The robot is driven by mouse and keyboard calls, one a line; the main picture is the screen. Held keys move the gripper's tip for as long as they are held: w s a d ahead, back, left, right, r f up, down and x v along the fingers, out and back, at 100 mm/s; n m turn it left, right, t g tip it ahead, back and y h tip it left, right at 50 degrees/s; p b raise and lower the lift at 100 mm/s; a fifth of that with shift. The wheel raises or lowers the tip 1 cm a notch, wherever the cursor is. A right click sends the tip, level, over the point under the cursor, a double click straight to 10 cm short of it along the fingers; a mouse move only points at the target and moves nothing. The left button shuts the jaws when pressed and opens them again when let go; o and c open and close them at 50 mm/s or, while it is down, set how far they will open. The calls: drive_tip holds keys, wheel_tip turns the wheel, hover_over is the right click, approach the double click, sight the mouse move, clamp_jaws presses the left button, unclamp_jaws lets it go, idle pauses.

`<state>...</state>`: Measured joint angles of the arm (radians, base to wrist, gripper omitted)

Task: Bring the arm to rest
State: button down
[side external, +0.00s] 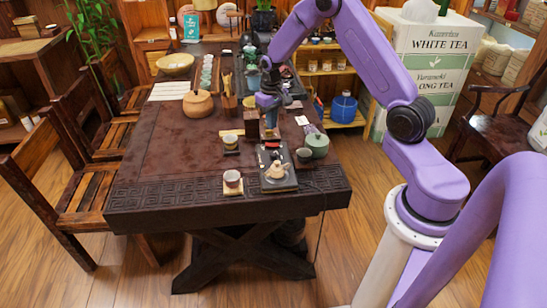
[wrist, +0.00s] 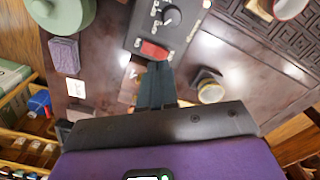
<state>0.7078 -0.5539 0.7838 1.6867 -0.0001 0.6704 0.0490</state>
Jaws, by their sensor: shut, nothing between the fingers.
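My gripper (side external: 270,132) is above the dark wooden table (side external: 165,150), over its right half in the side view. In the wrist view its fingers (wrist: 159,68) are together, with nothing seen between them. They point toward a dark panel (wrist: 143,28) with a knob and a red switch (wrist: 154,50). In the side view this panel (side external: 280,182) is near the table's front edge with a pale pot-like thing (side external: 277,171) on it. I cannot tell the exact height of the fingertips above the table.
A green lidded pot (side external: 317,146) stands right of the panel. A white cup (side external: 232,178) and a small dark cup (side external: 230,142) stand to its left. A round wooden jar (side external: 198,104) is farther back. The table's left part is mostly clear.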

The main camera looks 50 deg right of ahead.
drive_tip(key=s+a+r+n, duration=0.4)
drive_tip(key=s+a+r, duration=0.2)
drive_tip(key=a, duration=0.3)
drive_tip(key=s+a+r+n, duration=0.3)
drive_tip(key=s+a+r, duration=0.25)
drive_tip(key=a, duration=0.45)
drive_tip(key=s+r+n, duration=0.2)
drive_tip(key=s+n, duration=0.2)
drive_tip(key=s, duration=0.7)
drive_tip(key=s+a+r+n, duration=0.1)
drive_tip(key=s+n, duration=0.3)
drive_tip(key=s, duration=0.8)
drive_tip(key=shift+a+r, duration=0.15)
drive_tip(key=shift+r, duration=0.45)
